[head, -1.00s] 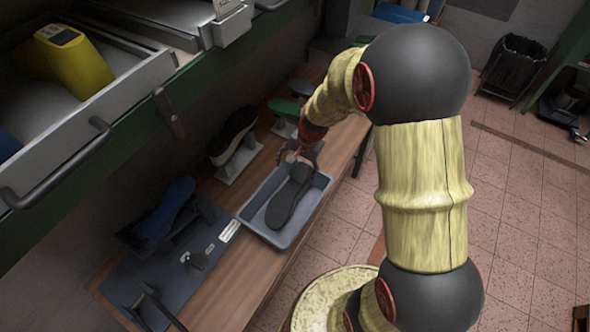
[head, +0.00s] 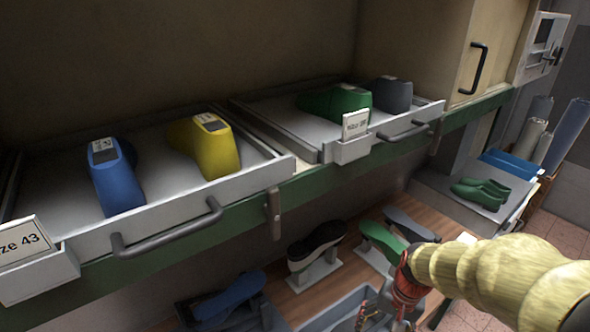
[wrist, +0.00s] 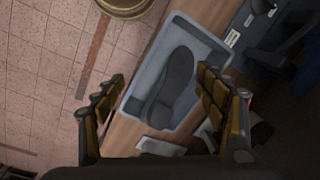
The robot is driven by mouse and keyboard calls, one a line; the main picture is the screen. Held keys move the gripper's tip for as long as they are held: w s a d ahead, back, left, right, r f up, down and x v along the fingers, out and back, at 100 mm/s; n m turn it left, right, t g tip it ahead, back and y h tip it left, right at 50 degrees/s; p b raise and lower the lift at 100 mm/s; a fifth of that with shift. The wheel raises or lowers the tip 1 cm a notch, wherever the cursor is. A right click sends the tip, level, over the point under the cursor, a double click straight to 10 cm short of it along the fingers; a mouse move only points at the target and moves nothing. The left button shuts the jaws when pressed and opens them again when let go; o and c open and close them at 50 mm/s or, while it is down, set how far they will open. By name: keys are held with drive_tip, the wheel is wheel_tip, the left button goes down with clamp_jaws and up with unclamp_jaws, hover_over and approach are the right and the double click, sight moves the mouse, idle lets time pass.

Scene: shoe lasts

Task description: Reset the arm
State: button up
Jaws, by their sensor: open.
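My gripper (wrist: 165,112) is open and empty in the wrist view, its two fingers spread on either side of a grey tray (wrist: 207,52). A dark grey sole (wrist: 173,85) lies in that tray, below and apart from the fingers as far as I can tell. In the head view my gripper (head: 385,312) is at the bottom edge, partly cut off, over the tray (head: 340,308). My pale yellow arm comes in from the right. The sole is hidden or out of frame in the head view.
Two pulled-out drawers hold a blue last (head: 117,178), a yellow last (head: 206,148), a green last (head: 335,102) and a dark grey last (head: 390,94). On the bench below stand a black shoe form (head: 316,246) and a blue one (head: 230,297). Green shoes (head: 481,194) lie at the right.

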drive_tip(key=s+a+r+n+t+b, duration=0.1)
drive_tip(key=s+r+n+t+b, duration=0.1)
drive_tip(key=s+b, duration=0.3)
drive_tip(key=s+a+r+n+t+h+b, duration=0.1)
drive_tip(key=s+b, duration=0.4)
drive_tip(key=b, duration=0.5)
drive_tip(key=shift+s+a+r+n+t, duration=0.25)
drive_tip(key=shift+r+n+t, duration=0.25)
drive_tip(key=shift+n+t, duration=0.5)
drive_tip(key=shift+c, duration=1.2)
